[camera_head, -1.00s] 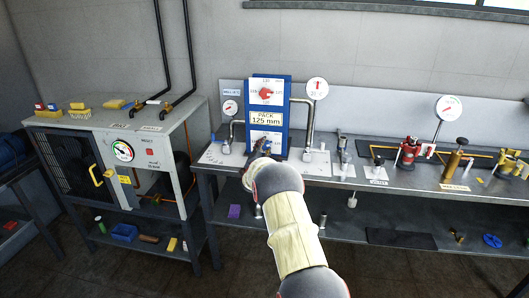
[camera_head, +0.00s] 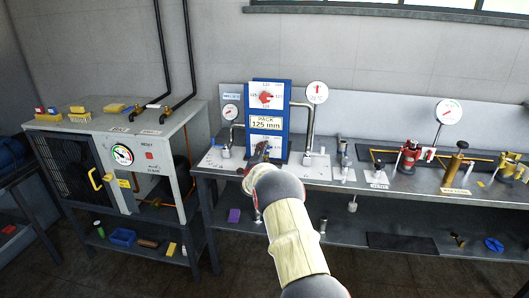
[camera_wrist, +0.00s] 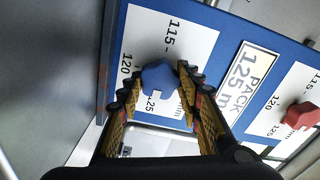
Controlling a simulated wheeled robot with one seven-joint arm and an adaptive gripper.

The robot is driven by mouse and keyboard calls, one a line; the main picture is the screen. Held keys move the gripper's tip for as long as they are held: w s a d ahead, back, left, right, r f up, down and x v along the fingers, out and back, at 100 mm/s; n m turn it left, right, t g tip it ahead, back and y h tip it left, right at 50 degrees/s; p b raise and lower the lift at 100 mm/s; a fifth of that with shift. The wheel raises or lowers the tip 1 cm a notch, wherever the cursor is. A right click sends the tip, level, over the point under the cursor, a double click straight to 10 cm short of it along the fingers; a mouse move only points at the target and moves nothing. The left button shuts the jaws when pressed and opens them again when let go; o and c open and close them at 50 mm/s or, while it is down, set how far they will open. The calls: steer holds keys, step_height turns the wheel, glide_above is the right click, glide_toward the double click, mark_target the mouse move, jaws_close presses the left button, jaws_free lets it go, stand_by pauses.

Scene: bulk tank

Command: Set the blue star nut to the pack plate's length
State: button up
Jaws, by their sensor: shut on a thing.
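The blue star nut (camera_wrist: 158,78) sits on a white dial printed 115, 120 and 125 in the wrist view. A small white mark on it lies on the side towards the 125 figure; its exact reading is hard to tell. My gripper (camera_wrist: 155,82) is shut on the nut, one finger on each side. The pack plate (camera_wrist: 248,80) beside the dial reads PACK 125 mm; it also shows in the head view (camera_head: 267,123). In the head view my gripper (camera_head: 262,152) is at the lower dial of the blue board and largely hides the nut.
A red star nut (camera_head: 265,98) sits on the board's upper dial, and also shows in the wrist view (camera_wrist: 303,115). Pipes and a round gauge (camera_head: 317,92) stand right of the blue board (camera_head: 287,105). The bench (camera_head: 345,180) carries several valves further right. A grey cabinet (camera_head: 150,165) stands left.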

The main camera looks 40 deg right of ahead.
steer(key=o, duration=1.1)
steer(key=shift+o, duration=0.2)
steer(key=shift+s, duration=0.1)
steer(key=v, duration=1.2)
steer(key=shift+d, duration=0.1)
